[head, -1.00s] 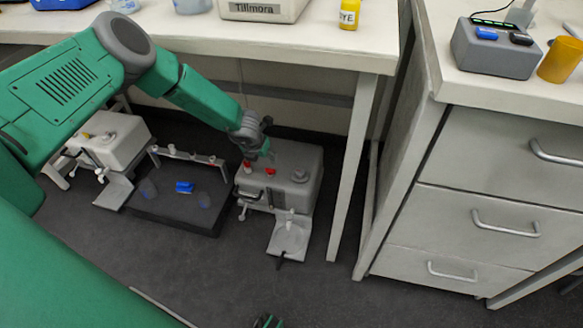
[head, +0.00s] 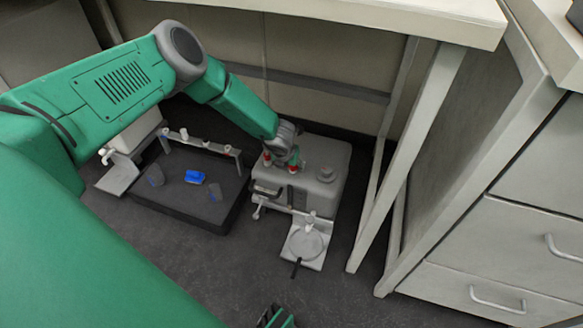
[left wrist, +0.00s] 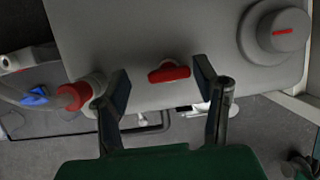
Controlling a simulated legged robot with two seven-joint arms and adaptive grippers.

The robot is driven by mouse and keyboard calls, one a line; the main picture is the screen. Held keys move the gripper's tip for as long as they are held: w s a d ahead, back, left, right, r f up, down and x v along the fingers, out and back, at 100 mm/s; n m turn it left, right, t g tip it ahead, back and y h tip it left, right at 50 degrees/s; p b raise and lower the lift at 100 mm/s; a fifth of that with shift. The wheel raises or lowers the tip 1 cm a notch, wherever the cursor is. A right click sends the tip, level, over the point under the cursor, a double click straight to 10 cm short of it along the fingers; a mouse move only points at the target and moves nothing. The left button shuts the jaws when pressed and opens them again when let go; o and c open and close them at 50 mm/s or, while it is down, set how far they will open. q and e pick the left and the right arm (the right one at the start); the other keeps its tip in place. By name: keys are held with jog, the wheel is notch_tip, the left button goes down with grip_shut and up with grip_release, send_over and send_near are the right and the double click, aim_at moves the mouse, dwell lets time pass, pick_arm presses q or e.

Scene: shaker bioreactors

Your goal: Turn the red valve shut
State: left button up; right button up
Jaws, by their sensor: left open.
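A red valve handle (left wrist: 169,73) lies on top of a grey machine (head: 325,165) under the bench. My left gripper (left wrist: 163,73) is open, with one finger on each side of the handle and a visible gap to each. In the head view the left gripper (head: 291,157) reaches down over the machine, beside the red handle (head: 293,168). A second red part (left wrist: 74,96) sits left of the left finger. My right gripper (head: 276,318) shows only in part at the bottom edge of the head view; its opening is unclear.
A round grey knob (left wrist: 283,31) with a red mark stands on the machine to the right. A dark tray (head: 180,207) with a blue object (head: 195,177) lies to the left. A white bench leg (head: 408,150) stands on the right. Open floor (head: 210,265) lies in front.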

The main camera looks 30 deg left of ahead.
pick_arm(q)
jog(key=shift+w+f, duration=0.15)
jog(key=shift+f, duration=0.05)
jog(key=shift+d+r, duration=0.35)
jog(key=shift+d, duration=0.15)
jog(key=shift+d+r, duration=0.15)
jog(key=shift+d, duration=0.1)
jog(key=shift+c, duration=0.8)
jog(key=c, duration=1)
jog(key=shift+a+f, duration=0.3)
jog(key=shift+a, duration=0.2)
jog(key=shift+d, duration=0.3)
